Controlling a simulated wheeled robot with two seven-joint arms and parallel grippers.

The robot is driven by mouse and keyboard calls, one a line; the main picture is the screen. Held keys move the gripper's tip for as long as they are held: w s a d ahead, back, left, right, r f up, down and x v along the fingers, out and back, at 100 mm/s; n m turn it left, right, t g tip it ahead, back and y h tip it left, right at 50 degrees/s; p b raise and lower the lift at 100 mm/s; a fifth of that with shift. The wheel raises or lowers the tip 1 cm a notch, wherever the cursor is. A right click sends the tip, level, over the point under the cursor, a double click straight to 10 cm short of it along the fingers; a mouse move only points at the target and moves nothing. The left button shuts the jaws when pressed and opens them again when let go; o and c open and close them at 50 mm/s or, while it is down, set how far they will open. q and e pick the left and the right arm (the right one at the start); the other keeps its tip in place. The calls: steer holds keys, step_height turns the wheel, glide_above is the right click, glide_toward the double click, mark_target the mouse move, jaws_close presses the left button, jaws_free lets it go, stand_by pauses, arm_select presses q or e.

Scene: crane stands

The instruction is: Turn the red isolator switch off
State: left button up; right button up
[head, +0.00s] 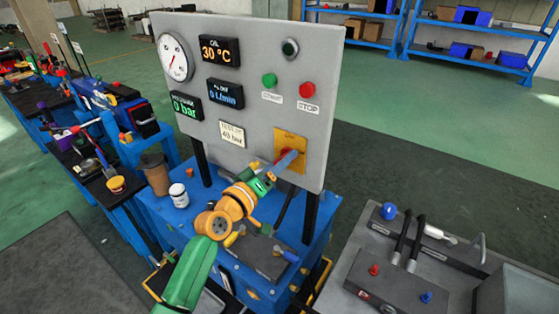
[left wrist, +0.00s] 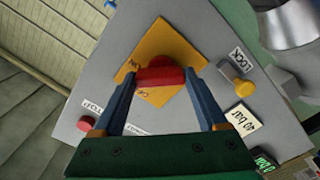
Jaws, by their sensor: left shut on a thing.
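The red isolator switch (head: 287,153) sits on a yellow plate (head: 290,140) at the lower right of the grey panel (head: 240,75). In the left wrist view the red handle (left wrist: 160,77) lies crosswise between the two blue fingers, with the yellow plate (left wrist: 155,42) behind it. My left gripper (head: 287,162) is at the switch and shut on its handle; it also shows in the left wrist view (left wrist: 160,88). In the head view the fingers hide part of the switch. My right gripper is not in view.
A red STOP button (head: 307,89) and green START button (head: 270,80) are above the switch. A brown cup (head: 156,175) and white jar (head: 179,195) stand on the blue stand.

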arm_select(q)
steer(key=n+p, duration=0.2)
steer(key=n, duration=0.6)
steer(key=shift+n, duration=0.4)
stand_by(0.5)
steer(key=o, duration=1.3)
steer(key=shift+a, duration=0.1)
